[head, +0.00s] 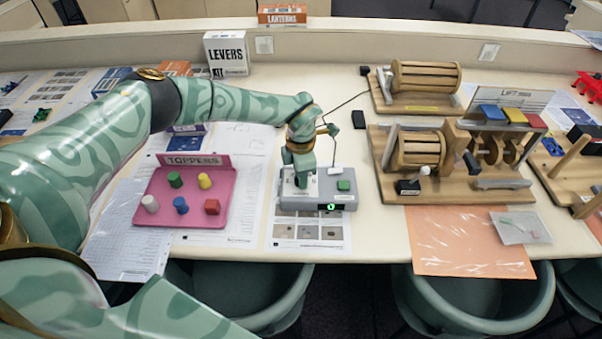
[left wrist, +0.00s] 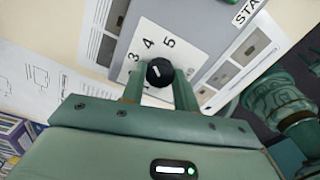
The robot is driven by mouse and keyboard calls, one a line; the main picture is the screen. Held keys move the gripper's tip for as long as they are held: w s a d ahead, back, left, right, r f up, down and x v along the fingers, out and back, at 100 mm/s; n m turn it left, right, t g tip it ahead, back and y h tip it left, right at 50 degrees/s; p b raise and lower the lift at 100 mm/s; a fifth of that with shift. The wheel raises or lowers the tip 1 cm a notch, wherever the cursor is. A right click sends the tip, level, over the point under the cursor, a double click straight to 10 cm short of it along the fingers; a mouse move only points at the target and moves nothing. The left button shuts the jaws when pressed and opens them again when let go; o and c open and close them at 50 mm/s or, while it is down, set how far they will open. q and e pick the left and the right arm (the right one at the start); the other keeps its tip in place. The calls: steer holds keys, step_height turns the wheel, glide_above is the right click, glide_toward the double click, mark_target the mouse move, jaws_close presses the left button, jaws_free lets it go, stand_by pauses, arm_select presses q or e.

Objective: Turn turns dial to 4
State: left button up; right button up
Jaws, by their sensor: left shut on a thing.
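The turns dial (left wrist: 160,72) is a round black knob with a white mark, on a white plate (left wrist: 190,55) printed with numbers; 3, 4 and 5 are readable in the left wrist view. The mark's exact number is hard to tell. The plate belongs to a grey control box (head: 318,204) with a green button (head: 343,186) and a small lit green display (head: 331,207), whose digit looks like 0. My left gripper (head: 301,178) points down over the box's left part and hides the dial in the head view. Its fingers (left wrist: 158,91) are shut on the dial's sides. My right gripper is not in view.
A pink TOPPERS tray (head: 160,217) with several coloured pegs stands left of the box. Wooden winding machines (head: 455,190) stand to the right. A LEVERS box (head: 226,54) is behind. A cable runs back from the grey box. Bare table lies between box and machines.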

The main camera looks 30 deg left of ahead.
arm_select(q)
steer(key=shift+w+r, duration=0.1)
steer(key=o, duration=1)
step_height(320, 180, up, 16)
steer(key=shift+r+p, duration=0.1)
steer(key=shift+p, duration=0.6)
